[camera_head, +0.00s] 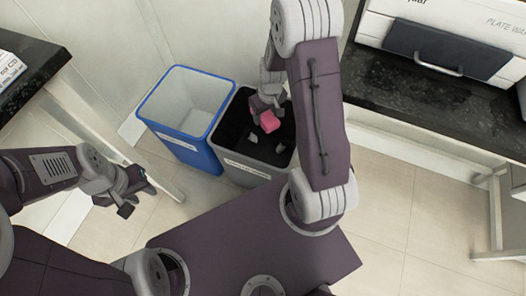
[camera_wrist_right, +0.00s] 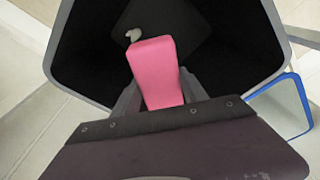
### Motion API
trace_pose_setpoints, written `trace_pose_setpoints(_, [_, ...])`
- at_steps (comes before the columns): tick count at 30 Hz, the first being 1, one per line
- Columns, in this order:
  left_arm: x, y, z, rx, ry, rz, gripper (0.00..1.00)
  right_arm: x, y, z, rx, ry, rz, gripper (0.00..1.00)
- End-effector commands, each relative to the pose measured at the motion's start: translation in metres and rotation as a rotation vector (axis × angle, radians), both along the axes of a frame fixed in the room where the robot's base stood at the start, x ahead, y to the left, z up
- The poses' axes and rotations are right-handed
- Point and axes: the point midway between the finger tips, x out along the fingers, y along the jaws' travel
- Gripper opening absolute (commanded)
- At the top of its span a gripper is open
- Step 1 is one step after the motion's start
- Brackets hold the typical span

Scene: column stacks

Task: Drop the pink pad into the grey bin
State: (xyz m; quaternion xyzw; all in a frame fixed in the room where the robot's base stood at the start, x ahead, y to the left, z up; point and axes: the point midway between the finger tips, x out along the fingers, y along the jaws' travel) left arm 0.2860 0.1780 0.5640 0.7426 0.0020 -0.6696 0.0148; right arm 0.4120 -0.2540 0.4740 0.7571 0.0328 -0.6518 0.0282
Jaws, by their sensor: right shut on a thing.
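The pink pad (camera_head: 269,122) is held by my right gripper (camera_head: 265,108) over the mouth of the grey bin (camera_head: 252,173). In the right wrist view the pink pad (camera_wrist_right: 156,72) sits between the two fingers of the right gripper (camera_wrist_right: 157,98), with the bin's dark inside (camera_wrist_right: 215,35) behind it. My right gripper is shut on the pad. My left gripper (camera_head: 132,190) is at the left, away from the bins and with nothing visible in it; its finger gap is not clear.
A blue bin (camera_head: 178,147) stands directly left of the grey bin; its rim also shows in the right wrist view (camera_wrist_right: 297,92). Some pale scraps (camera_head: 281,147) lie inside the grey bin. A dark counter (camera_head: 430,100) is at the right, another table (camera_head: 25,75) at the left.

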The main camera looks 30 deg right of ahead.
Motion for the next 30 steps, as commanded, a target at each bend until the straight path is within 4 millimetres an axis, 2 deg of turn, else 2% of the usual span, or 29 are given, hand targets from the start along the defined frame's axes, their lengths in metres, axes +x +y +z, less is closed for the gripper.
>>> trace_pose_setpoints(1, [0.000,0.000,-0.011,0.000,0.000,0.000,0.36,0.000,0.000,-0.011,0.000,0.000,0.000,0.12])
trace_pose_setpoints(2, [0.000,0.000,-0.013,0.000,0.000,0.000,0.36,0.000,0.000,-0.013,0.000,0.000,0.000,0.12])
trace_pose_setpoints(9, [0.000,0.000,-0.010,0.000,0.000,0.000,0.36,0.000,0.000,-0.011,0.000,0.000,0.000,0.12])
trace_pose_setpoints(10, [0.000,0.000,-0.010,0.000,0.000,0.000,0.36,0.000,0.000,-0.011,0.000,0.000,0.000,0.53])
trace_pose_setpoints(12, [0.000,0.000,-0.010,0.000,0.000,0.000,0.36,0.000,0.000,-0.011,0.000,0.000,0.000,0.73])
trace_pose_setpoints(13, [0.000,0.000,-0.010,0.000,0.000,0.000,0.36,0.000,0.000,-0.011,0.000,0.000,0.000,0.76])
trace_pose_setpoints(23, [0.000,0.000,-0.007,0.000,0.000,0.000,0.36,0.000,0.000,-0.006,0.000,0.000,0.000,0.76])
trace_pose_setpoints(30, [0.000,0.000,0.028,0.000,0.000,0.000,0.36,-0.007,-0.001,0.049,-0.001,-0.002,-0.001,0.76])
